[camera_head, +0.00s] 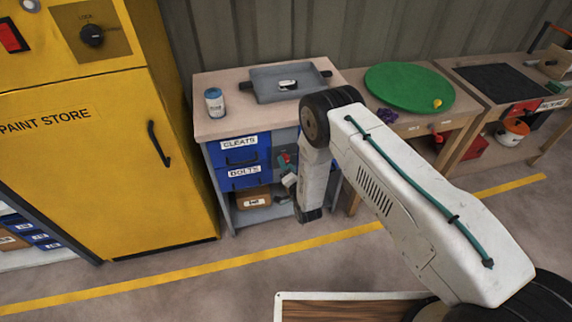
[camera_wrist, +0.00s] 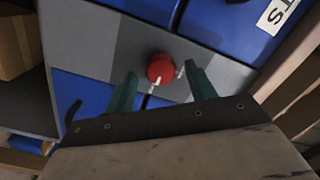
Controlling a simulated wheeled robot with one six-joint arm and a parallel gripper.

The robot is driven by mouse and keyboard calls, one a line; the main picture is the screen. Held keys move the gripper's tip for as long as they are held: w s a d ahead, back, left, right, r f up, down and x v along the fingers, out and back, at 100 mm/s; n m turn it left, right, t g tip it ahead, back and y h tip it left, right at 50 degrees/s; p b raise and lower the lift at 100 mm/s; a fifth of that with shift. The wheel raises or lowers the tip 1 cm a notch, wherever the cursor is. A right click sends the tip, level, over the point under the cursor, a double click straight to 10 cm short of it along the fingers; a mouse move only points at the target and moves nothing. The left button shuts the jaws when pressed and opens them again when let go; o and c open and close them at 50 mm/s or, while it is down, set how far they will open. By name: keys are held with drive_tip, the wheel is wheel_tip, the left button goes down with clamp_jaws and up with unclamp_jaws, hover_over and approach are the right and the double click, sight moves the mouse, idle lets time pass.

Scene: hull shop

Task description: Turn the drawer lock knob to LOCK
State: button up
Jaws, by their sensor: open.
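The drawer lock knob (camera_wrist: 160,68) is red and round, with a white pointer toward the bottom of the wrist view. It sits on a grey panel (camera_wrist: 215,70) beside the blue drawers. In the head view the red knob (camera_head: 284,158) shows to the right of the CLEATS drawer (camera_head: 240,153) and BOLTS drawer (camera_head: 243,176), partly hidden by my arm. My gripper (camera_wrist: 160,72) is open, its two teal fingers on either side of the knob in the wrist view. I cannot tell whether they touch it. No lock lettering is readable beside this knob.
The bench (camera_head: 213,122) above the drawers holds a blue-and-white can (camera_head: 214,102) and a grey tray (camera_head: 262,94). A yellow paint store cabinet (camera_head: 80,175) at left has its own black knob (camera_head: 92,36) marked LOCK. A green disc (camera_head: 405,85) lies on the table at right.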

drive_tip(key=shift+w+a, duration=0.25)
drive_tip(key=shift+w, duration=0.35)
drive_tip(key=c, duration=1)
